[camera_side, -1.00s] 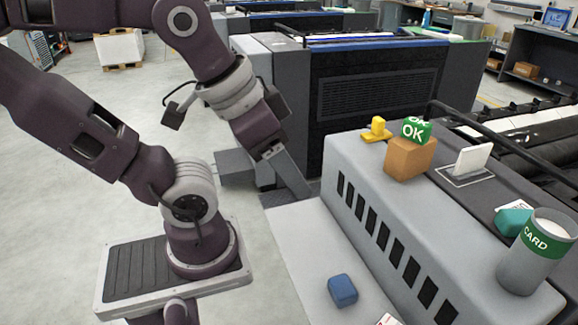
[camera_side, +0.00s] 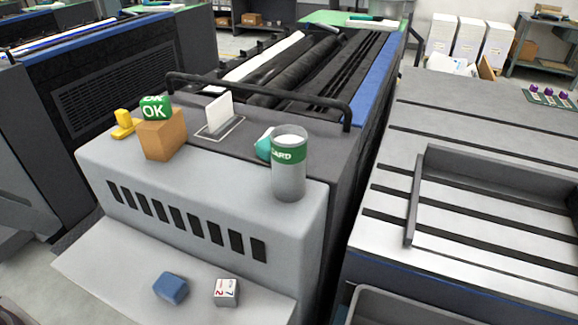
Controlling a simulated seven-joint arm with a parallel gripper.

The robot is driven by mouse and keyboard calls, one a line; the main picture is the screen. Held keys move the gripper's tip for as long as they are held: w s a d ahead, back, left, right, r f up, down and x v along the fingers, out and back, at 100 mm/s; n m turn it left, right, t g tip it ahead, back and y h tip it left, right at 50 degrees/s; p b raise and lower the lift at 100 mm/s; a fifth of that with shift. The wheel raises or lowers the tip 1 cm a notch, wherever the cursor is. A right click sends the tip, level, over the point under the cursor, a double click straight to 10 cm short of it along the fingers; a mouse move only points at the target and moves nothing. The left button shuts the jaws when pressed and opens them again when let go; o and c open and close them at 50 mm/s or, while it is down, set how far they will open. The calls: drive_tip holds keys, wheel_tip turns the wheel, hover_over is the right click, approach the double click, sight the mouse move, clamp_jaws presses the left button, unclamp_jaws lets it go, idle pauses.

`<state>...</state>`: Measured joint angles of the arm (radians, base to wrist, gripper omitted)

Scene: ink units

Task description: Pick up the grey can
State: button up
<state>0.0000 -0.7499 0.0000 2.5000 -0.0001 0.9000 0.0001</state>
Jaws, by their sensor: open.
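The grey can (camera_side: 289,182) stands upright on the front right part of the light grey machine housing (camera_side: 190,185). It has a green band with white lettering, partly readable as "ARD", and a pale top. A teal object (camera_side: 263,146) sits just behind and left of the can, partly hidden by it. My gripper is not in view, and nothing is touching the can.
An orange-brown block (camera_side: 162,141) with a green "OK" block (camera_side: 155,108) on top, a yellow piece (camera_side: 123,124) and a white card (camera_side: 219,113) stand left of the can. A black rail (camera_side: 260,94) runs behind. Blue (camera_side: 171,288) and white (camera_side: 226,292) blocks lie on the lower ledge.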

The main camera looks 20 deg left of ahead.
drive_tip(key=o, duration=0.7)
